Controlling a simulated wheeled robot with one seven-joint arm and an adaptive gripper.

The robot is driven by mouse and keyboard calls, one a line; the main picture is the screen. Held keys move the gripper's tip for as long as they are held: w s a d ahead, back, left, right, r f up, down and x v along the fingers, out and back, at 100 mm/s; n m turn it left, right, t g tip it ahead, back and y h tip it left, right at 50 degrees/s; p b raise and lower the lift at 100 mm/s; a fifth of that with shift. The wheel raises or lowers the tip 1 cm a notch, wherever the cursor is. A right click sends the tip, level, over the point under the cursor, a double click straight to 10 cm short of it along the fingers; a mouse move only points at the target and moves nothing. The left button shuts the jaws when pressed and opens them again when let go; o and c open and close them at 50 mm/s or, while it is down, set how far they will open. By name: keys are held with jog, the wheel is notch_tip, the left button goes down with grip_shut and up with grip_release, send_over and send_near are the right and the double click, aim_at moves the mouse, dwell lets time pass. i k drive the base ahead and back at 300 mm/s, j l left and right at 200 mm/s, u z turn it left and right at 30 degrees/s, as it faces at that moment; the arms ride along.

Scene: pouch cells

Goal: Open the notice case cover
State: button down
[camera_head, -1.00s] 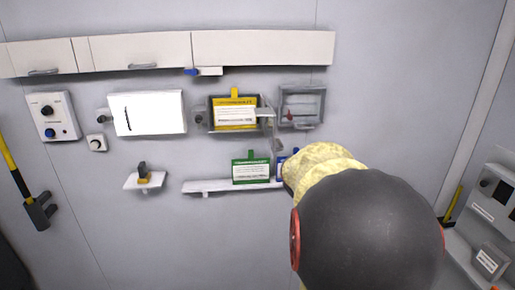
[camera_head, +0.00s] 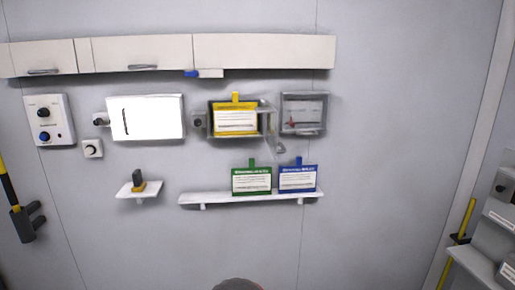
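A dark-framed wall case (camera_head: 210,120) in the middle holds a yellow card (camera_head: 235,120). A clear panel (camera_head: 269,122) stands out from its right side, seen nearly edge-on, and looks like its cover swung open. To its right is a grey-framed case (camera_head: 303,95) with a clear front and a small red part inside; its front looks shut. Which of the two is the notice case is not marked legibly. My gripper is out of view; only a dark rounded part of my arm (camera_head: 238,284) shows at the bottom edge.
A green card (camera_head: 251,180) and a blue card (camera_head: 298,179) stand on a shelf (camera_head: 215,198) below. A white panel (camera_head: 155,118) and control box (camera_head: 57,120) are left. Cabinets (camera_head: 265,52) run above. The wall right of the cases is clear.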

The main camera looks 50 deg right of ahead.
aim_at(265, 111)
jog(key=i+l+z, duration=0.4)
jog(key=i+l, duration=0.25)
jog(key=i, duration=0.1)
